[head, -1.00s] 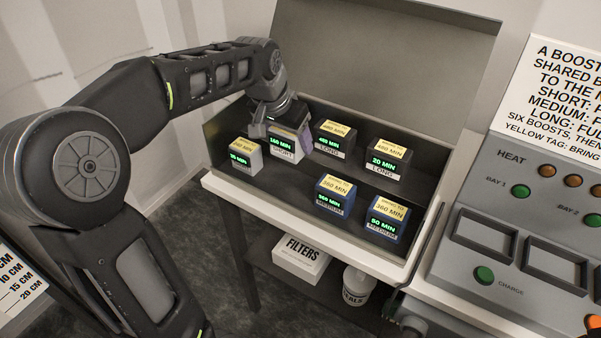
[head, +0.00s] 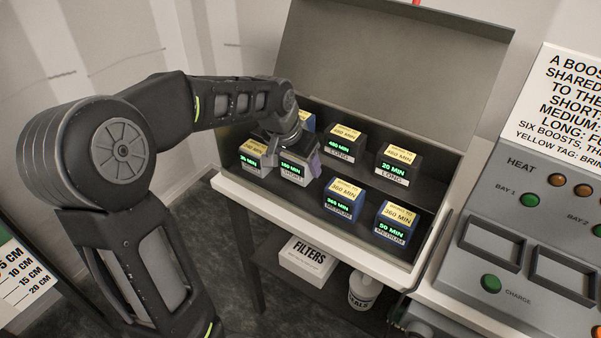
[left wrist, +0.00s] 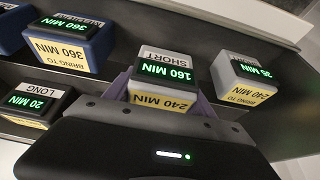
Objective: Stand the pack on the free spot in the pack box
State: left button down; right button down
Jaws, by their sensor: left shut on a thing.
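My left gripper (head: 293,152) is shut on a grey SHORT pack (head: 293,169) with a green 160 MIN display; a purple pad shows at its right side. The pack is upright over the front row of the pack box (head: 395,255), between a grey 35 MIN pack (head: 250,161) and a blue MEDIUM pack (head: 342,203). I cannot tell whether its base touches the box floor. In the left wrist view the held pack (left wrist: 163,68) sits between the fingers, apart from the grey pack (left wrist: 242,76). My right gripper is not in view.
A blue pack (head: 308,121), partly hidden by my gripper, and two black LONG packs (head: 341,148) (head: 394,170) stand in the back row. Another blue MEDIUM pack (head: 394,225) is at front right. The raised lid (head: 400,75) stands behind; a console (head: 540,220) is at right.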

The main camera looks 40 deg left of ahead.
aim_at(300, 174)
pick_arm(q)
jog(key=shift+f, duration=1.8)
jog(key=shift+f, duration=0.15)
jog(key=shift+c, duration=1.6)
grip_release()
jog(key=shift+r, duration=0.25)
jog(key=v, duration=1.2)
jog(key=shift+s+f, duration=0.1)
jog(key=shift+f, duration=0.05)
